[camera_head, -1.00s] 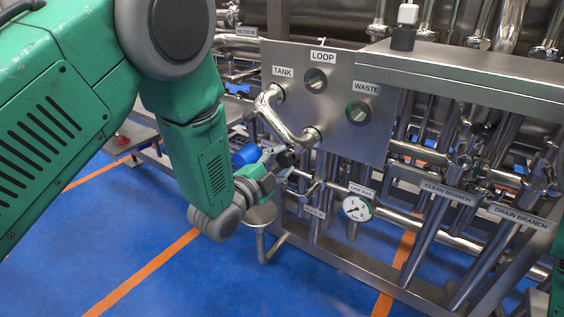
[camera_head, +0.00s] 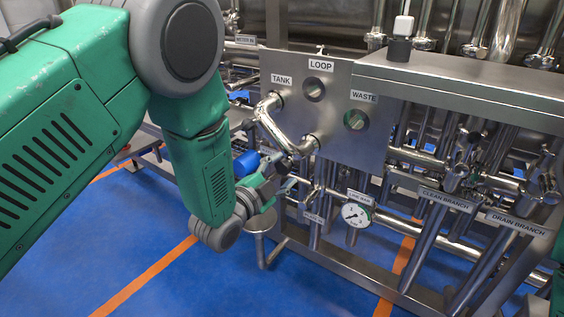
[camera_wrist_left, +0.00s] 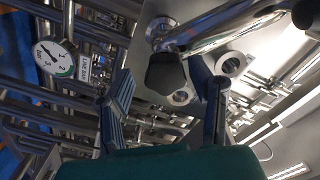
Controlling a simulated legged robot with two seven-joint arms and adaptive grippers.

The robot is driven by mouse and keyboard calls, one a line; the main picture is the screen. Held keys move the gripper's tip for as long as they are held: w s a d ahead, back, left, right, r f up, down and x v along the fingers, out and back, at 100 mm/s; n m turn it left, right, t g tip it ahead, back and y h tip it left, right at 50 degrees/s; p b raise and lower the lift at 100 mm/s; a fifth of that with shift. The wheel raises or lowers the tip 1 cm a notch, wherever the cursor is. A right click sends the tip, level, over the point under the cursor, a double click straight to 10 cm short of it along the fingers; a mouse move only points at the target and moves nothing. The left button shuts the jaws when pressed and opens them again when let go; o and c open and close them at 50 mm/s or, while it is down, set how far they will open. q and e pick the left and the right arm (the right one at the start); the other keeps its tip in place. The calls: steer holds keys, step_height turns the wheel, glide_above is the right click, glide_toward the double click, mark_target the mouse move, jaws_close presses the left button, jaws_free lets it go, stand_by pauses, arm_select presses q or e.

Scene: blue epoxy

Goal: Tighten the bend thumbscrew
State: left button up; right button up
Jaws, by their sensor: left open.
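The polished bend (camera_head: 270,126) runs from the port under the TANK label down to a lower port of the panel (camera_head: 333,128). In the left wrist view a dark lobed knob, apparently the thumbscrew (camera_wrist_left: 166,73), sits at the end of the bend (camera_wrist_left: 222,27). My left gripper (camera_head: 283,173) is just below the lower end of the bend in the head view. In the left wrist view its two fingers (camera_wrist_left: 160,80) are spread, with the knob appearing between their tips. I cannot tell whether either finger touches it. In the head view the knob is not clearly visible. My right gripper is out of view.
A pressure gauge (camera_head: 355,214) and pipework stand close to the right of my left gripper. Open LOOP (camera_head: 313,89) and WASTE (camera_head: 356,119) ports are in the panel. A steel ledge (camera_head: 460,80) extends right. Blue floor (camera_head: 190,290) is clear in front.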

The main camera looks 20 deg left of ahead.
arm_select(q)
steer(key=n, duration=0.2)
steer(key=n+p, duration=0.1)
steer(key=n, duration=0.2)
steer(key=shift+a+r+n, duration=0.2)
steer(key=shift+r+n, duration=0.05)
steer(key=shift+n, duration=0.15)
steer(key=shift+f+n, duration=0.1)
steer(key=shift+n, duration=0.4)
steer(key=shift+f, duration=0.1)
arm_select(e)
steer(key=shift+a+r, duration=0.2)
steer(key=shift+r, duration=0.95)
arm_select(q)
steer(key=shift+d+r, duration=0.2)
steer(key=shift+d, duration=0.05)
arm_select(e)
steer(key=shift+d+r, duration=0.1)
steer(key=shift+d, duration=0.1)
